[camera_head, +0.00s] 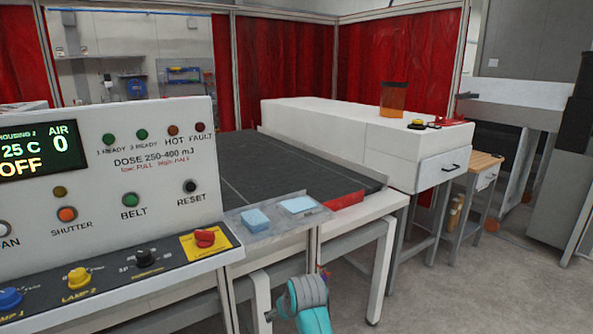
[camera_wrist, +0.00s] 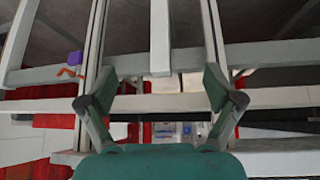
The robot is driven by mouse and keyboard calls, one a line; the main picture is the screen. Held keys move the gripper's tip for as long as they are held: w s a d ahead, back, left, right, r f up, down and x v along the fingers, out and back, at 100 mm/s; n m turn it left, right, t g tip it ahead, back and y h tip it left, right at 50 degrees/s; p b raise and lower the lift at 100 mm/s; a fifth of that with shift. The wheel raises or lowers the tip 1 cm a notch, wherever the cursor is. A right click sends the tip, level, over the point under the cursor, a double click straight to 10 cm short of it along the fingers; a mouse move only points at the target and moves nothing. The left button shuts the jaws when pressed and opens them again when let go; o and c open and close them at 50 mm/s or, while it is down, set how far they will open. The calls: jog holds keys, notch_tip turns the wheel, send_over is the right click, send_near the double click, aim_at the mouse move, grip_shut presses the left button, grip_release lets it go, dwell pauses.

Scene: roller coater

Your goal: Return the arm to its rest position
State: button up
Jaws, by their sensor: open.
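My gripper shows in the wrist view (camera_wrist: 160,82), its two green and grey fingers spread wide apart. Nothing is between the fingers. Behind them are pale frame bars of a bench, seen at an odd angle. In the head view part of my arm, grey and teal, shows at the bottom centre, below the front edge of the conveyor bench. The fingers themselves cannot be made out in the head view.
A control panel (camera_head: 120,165) with lamps and knobs fills the left. Two light blue blocks, a left one (camera_head: 255,220) and a right one (camera_head: 298,205), lie on the grey ledge before the dark conveyor belt (camera_head: 290,175). Bench legs (camera_head: 383,270) stand close to my arm. Floor at right (camera_head: 480,290) is clear.

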jog(key=s+d+f+m+t, duration=0.1)
jog(key=s+d+f+t, duration=0.1)
jog(key=s+d+f, duration=0.6)
jog(key=s+d+f+m+t, duration=0.1)
jog(key=s+d+f, duration=0.3)
jog(key=s+f, duration=0.75)
jog(key=s+d+m+t+h, duration=0.1)
jog(key=s+d, duration=0.2)
jog(key=s, duration=0.6)
jog(key=s+d+t, duration=0.1)
jog(key=s+d, duration=0.1)
jog(key=s, duration=0.7)
jog(key=s+d+r+m+t, duration=0.1)
jog(key=s+d+r, duration=0.1)
jog(key=s+r, duration=0.8)
jog(key=s+d+r+t+h, duration=0.1)
jog(key=s+d+r+t, duration=0.1)
jog(key=s+r, duration=0.8)
jog(key=s, duration=0.2)
jog(key=shift+s+d+m+t+h, duration=0.25)
jog(key=shift+s+m+t+h, duration=0.05)
jog(key=shift+s+m, duration=0.1)
